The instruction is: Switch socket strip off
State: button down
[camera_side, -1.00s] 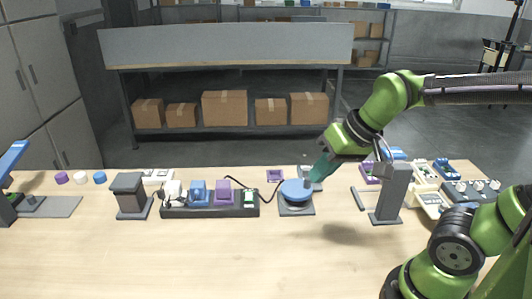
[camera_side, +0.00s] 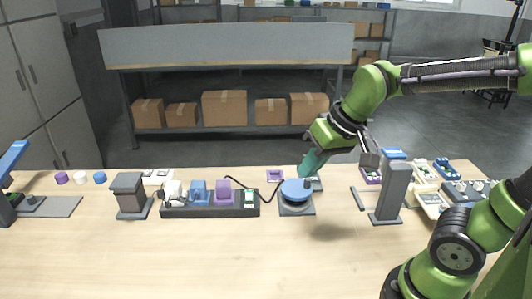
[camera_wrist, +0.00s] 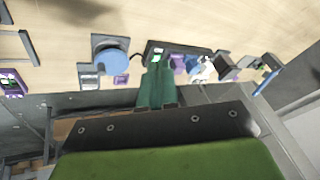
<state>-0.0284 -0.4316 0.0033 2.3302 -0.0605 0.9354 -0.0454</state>
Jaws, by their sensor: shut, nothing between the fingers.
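The socket strip (camera_side: 180,211) is a long dark bar on the table, left of centre. White, blue (camera_side: 198,192) and purple (camera_side: 223,191) plugs sit in it. A small green-and-white switch (camera_side: 249,198) is at its right end. In the wrist view the strip (camera_wrist: 185,47) lies beyond the fingertips, partly hidden by them. My gripper (camera_side: 307,171) has teal fingers, shut and empty. In the side view it hangs over the back of the blue round disc, right of the strip and apart from it. The fingers also show in the wrist view (camera_wrist: 156,72).
The blue disc (camera_side: 297,190) on a grey base stands just right of the strip, with a black cable between them. Grey pillars stand at left (camera_side: 129,194) and right (camera_side: 393,190). The front of the table (camera_side: 200,260) is clear.

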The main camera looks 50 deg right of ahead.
aim_at(248, 193)
jog(key=w+d+f+n+g+h, duration=0.1)
jog(key=w+f+n+g+h, duration=0.2)
jog(key=w+n, duration=0.9)
jog(key=w+f+g, duration=0.1)
jog(key=w, duration=0.6)
jog(key=shift+w, duration=0.4)
jog(key=shift+d+f, duration=0.1)
jog(key=shift+f, duration=0.05)
jog(key=f, duration=0.4)
jog(key=w+d+f, duration=0.1)
jog(key=f, duration=0.8)
jog(key=shift+w+d+f, duration=0.25)
jog(key=shift+f, duration=0.15)
